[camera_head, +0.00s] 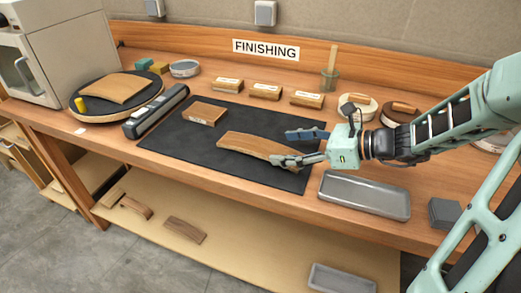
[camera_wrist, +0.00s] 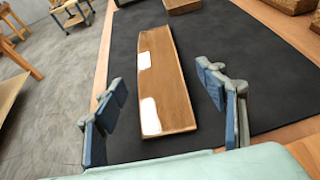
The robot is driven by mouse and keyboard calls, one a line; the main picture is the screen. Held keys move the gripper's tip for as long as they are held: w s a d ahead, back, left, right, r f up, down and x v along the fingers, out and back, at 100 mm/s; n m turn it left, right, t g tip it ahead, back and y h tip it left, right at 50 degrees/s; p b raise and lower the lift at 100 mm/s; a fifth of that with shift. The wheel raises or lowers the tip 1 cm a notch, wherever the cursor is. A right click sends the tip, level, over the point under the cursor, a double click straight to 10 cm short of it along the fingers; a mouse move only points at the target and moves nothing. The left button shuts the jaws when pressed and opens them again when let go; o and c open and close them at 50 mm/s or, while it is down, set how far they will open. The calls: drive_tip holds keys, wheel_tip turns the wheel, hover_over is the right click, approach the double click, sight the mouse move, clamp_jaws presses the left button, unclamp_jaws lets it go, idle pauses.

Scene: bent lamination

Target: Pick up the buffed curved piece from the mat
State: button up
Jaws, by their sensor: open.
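The curved wooden piece (camera_head: 252,146) lies on the dark mat (camera_head: 185,142) near its right front part. In the wrist view the curved piece (camera_wrist: 172,85) runs away from me and shows two bright white patches on its upper face. My gripper (camera_head: 298,148) is at the right end of the piece in the head view. In the wrist view my gripper (camera_wrist: 165,105) is open, with one blue-padded finger on each side of the near end. The fingers look apart from the wood. The near right end is partly hidden by the gripper in the head view.
A small wooden block (camera_head: 205,113) lies on the mat behind the piece. An empty grey metal tray (camera_head: 366,193) stands right of the mat. A long dark tool (camera_head: 156,110) lies at the mat's left edge. Labelled blocks (camera_head: 266,91) and a round turntable (camera_head: 78,107) stand farther back.

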sight(269, 149)
drive_tip(key=b+x, duration=0.1)
drive_tip(key=x, duration=0.4)
drive_tip(key=shift+s+a+f, duration=0.1)
drive_tip(key=shift+a+f, duration=0.05)
drive_tip(key=shift+f, duration=0.05)
drive_tip(key=c, duration=1.3)
